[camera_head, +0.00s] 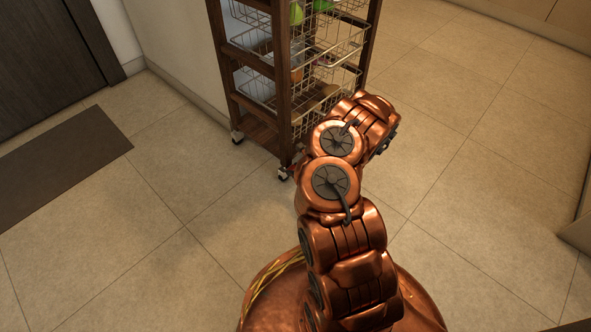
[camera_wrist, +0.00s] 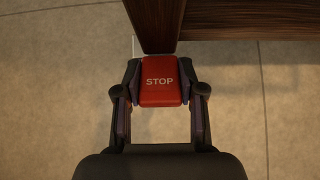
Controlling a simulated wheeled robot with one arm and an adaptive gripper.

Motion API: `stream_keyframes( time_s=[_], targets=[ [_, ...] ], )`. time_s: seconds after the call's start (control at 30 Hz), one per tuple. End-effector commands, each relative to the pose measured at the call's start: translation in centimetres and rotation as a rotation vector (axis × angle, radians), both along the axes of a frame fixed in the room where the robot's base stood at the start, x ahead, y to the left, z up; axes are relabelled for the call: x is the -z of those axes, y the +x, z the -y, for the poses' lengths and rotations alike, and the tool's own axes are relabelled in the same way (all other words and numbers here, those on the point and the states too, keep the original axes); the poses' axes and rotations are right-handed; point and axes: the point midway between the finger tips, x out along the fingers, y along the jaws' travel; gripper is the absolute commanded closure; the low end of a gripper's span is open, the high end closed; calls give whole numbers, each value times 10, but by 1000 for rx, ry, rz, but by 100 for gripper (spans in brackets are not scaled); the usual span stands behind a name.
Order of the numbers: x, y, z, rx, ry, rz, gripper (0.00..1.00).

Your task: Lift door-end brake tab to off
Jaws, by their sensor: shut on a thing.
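The brake tab is a red block marked STOP (camera_wrist: 160,88). In the wrist view it sits at the foot of a dark wooden post of the cart. My gripper (camera_wrist: 160,90) has one finger on each side of the tab and is shut on it. In the head view the cart (camera_head: 243,105) is a dark wooden trolley with wire baskets, standing on casters (camera_head: 237,137). Whether the tab is up or down I cannot tell.
The baskets hold green and other items, partly hidden. A white wall stands behind the cart. A dark door (camera_head: 45,65) and a brown mat (camera_head: 65,165) are at the left. Tiled floor (camera_head: 480,150) is clear to the right, with cabinet edges at the far right.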

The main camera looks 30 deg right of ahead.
Motion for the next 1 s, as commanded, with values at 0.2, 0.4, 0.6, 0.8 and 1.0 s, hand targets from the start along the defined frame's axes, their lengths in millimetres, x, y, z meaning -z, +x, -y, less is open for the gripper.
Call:
stream_keyframes(
  time_s=[0.2, 0.4, 0.6, 0.8, 1.0],
  targets=[
    [0, 0, 0, 1, -5, -20, 96],
    [0, 0, 0, 1, -5, -21, 96],
    [0, 0, 0, 1, -5, -21, 55],
    [0, 0, 0, 1, -4, -22, 35],
    [0, 0, 0, 1, -4, -21, 35]
  ],
)
